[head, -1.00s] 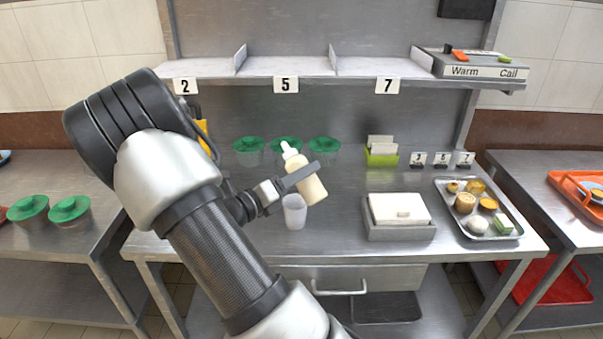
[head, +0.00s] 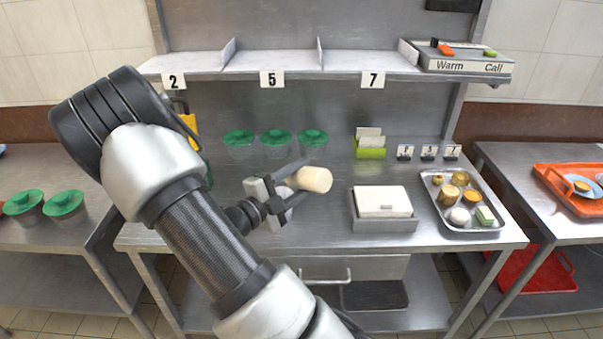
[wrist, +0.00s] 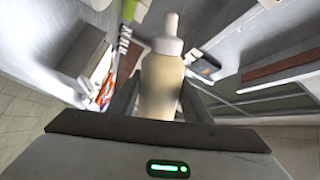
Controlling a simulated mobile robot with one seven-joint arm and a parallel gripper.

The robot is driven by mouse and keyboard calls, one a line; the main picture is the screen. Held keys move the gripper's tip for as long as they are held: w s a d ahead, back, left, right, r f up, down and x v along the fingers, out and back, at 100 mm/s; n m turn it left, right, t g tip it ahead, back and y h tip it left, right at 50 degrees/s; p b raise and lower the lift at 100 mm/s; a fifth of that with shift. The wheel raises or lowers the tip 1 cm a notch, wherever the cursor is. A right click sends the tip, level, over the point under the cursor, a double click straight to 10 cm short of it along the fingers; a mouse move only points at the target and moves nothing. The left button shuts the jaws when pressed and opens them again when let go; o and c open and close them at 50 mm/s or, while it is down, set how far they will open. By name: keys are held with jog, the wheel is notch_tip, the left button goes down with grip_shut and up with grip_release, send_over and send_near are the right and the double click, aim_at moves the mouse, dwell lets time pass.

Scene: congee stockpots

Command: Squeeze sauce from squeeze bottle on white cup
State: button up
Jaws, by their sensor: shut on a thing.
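The squeeze bottle (head: 316,179) is pale cream with a white nozzle cap. My gripper (head: 288,190) is shut on it above the middle of the counter. The white cup (head: 285,212) is mostly covered by my gripper in the head view. I cannot tell whether nozzle and cup touch, or whether sauce flows.
Several green-lidded containers (head: 276,139) stand at the back of the counter. A white box (head: 382,203) and a metal tray (head: 480,226) of food lie to the right. A green card holder (head: 370,151) stands behind the box. A numbered shelf (head: 270,64) runs above.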

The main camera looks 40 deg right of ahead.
jog(key=shift+w+r+n, duration=0.2)
jog(key=shift+r+n, duration=0.1)
jog(key=shift+n, duration=0.7)
jog(key=p, duration=0.1)
jog(key=r+p, duration=0.1)
jog(key=p, duration=0.1)
jog(key=shift+w+n, duration=0.2)
jog(key=shift+n, duration=0.2)
jog(key=w+n+p, duration=0.1)
jog(key=p, duration=0.2)
jog(key=w+n+p, duration=0.1)
jog(key=n+p, duration=0.1)
jog(key=p, duration=0.1)
jog(key=shift+w+a+n, duration=0.1)
jog(key=shift+a+n, duration=0.1)
jog(key=shift+n, duration=0.1)
jog(key=shift+w+f+n+p, duration=0.15)
jog(key=shift+w+n+p, duration=0.45)
jog(key=shift+n+p, duration=0.6)
jog(key=shift+w+a+f, duration=0.1)
jog(key=shift+f, duration=0.05)
jog(key=shift+o, duration=0.8)
jog(key=c, duration=0.5)
